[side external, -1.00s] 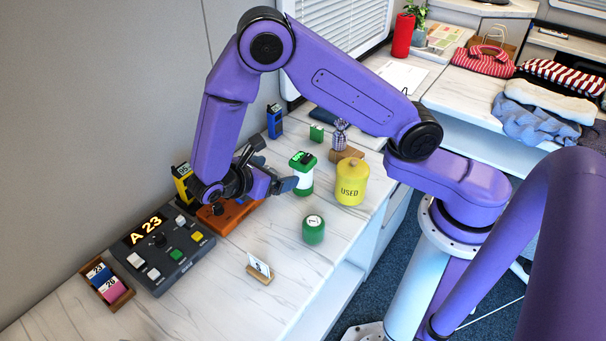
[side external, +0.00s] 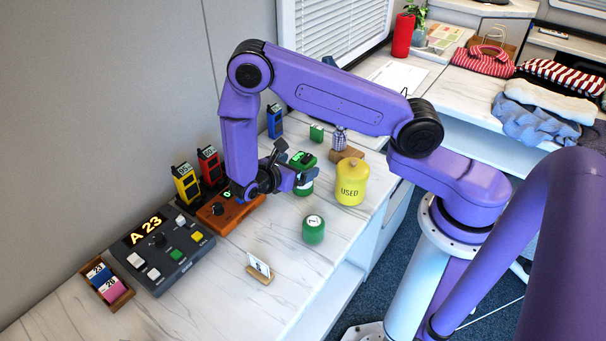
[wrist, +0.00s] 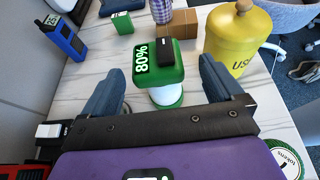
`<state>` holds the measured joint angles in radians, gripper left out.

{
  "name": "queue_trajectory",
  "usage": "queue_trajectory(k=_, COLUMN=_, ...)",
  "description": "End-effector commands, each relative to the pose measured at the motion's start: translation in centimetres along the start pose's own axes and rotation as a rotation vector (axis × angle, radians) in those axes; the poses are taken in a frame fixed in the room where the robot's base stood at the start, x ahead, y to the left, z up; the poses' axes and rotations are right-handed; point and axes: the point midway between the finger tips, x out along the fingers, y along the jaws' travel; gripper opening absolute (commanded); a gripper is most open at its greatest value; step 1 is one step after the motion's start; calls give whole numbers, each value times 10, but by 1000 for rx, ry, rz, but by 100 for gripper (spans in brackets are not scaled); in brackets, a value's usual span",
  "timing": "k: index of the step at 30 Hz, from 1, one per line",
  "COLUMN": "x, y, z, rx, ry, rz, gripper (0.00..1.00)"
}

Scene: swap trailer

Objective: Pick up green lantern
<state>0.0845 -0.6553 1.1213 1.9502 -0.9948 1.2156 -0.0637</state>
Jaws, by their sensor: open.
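The green lantern (side external: 302,160) stands upright on the white marbled counter (side external: 215,290). It has a green top, a white middle and a green base. In the wrist view the lantern (wrist: 160,72) shows "80%" on its top and stands just ahead of my gripper, between the lines of its two fingers. My gripper (side external: 292,164) is open and empty, close to the lantern. Its fingers (wrist: 163,80) also show in the wrist view, one on each side. In the side view, part of the lantern is hidden behind my gripper.
A yellow "USED" canister (side external: 351,184) stands close to the lantern's right. A wooden block (side external: 346,154) and small green box (side external: 316,132) are behind it. A green round tin (side external: 313,229) is in front. An orange box (side external: 222,214), yellow radio (side external: 186,184) and red radio (side external: 209,164) are left.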

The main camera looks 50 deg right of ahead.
Motion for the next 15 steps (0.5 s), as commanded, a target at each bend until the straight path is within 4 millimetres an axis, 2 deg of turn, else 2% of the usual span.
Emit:
queue_trajectory(k=8, x=19, y=0, z=-2, rx=-1, ry=-1, rz=-1, gripper=94)
queue_trajectory(k=15, x=52, y=3, z=-6, rx=-1, ry=-1, rz=-2, gripper=94)
